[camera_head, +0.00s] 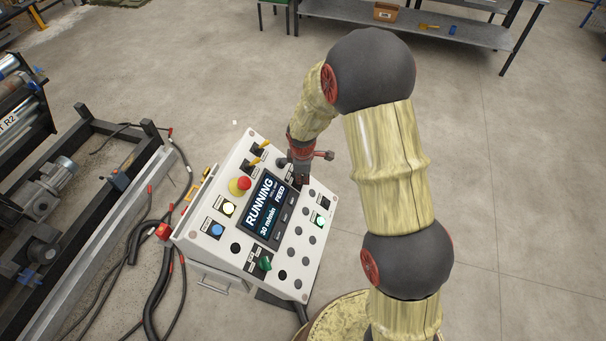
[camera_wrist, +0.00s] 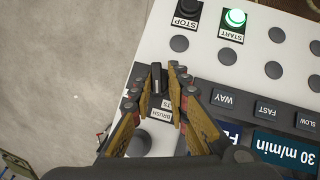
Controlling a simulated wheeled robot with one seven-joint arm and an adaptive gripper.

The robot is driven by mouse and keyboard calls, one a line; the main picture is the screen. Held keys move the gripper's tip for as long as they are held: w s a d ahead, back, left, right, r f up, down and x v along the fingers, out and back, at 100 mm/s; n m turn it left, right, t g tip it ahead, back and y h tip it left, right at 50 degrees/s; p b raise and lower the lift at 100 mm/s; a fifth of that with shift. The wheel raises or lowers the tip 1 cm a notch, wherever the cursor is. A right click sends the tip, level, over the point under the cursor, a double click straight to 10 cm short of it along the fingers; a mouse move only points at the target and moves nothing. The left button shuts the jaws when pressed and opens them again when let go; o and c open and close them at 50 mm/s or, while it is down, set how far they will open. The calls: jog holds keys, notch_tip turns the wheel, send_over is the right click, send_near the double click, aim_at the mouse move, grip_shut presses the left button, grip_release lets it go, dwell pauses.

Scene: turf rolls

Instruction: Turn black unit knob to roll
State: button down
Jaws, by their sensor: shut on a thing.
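The slanted white control panel (camera_head: 215,255) stands left of my arm in the head view. My gripper (camera_head: 301,178) reaches down to its upper right part and hides the spot there. In the wrist view, my gripper (camera_wrist: 157,82) has its two fingers on either side of a small black knob (camera_wrist: 157,76), shut on it. A label beside the knob is partly hidden, with only its last letters showing. The screen (camera_head: 265,208) reads "RUNNING", "FEED" and "30 m/min".
Near the gripper are a round dark knob (camera_wrist: 138,143) by a "BRUSH" label, and a lit green START button (camera_wrist: 235,18). A red emergency button (camera_head: 240,185) and a green knob (camera_head: 264,263) are on the panel. Cables (camera_head: 155,285) lie at left; the floor at right is clear.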

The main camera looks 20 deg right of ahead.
jog(key=shift+w+d+r+m+p, duration=0.1)
jog(key=shift+w+r+m+p, duration=0.4)
jog(key=shift+p, duration=0.45)
jog(key=shift+w+m+g+y+p, duration=0.15)
jog(key=shift+m+g+y+p, duration=0.25)
jog(key=shift+p, duration=0.5)
jog(key=m+g, duration=0.1)
jog(key=m+y, duration=0.1)
jog(key=m+g+p, duration=0.1)
jog(key=shift+w+d+f+m+g+y, duration=0.15)
jog(key=shift+d+f+m+g+y, duration=0.15)
jog(key=shift+m+y, duration=0.1)
jog(key=c, duration=2)
grip_release()
jog(key=shift+d+f, duration=0.1)
jog(key=shift+d, duration=0.05)
jog(key=shift+o, duration=0.6)
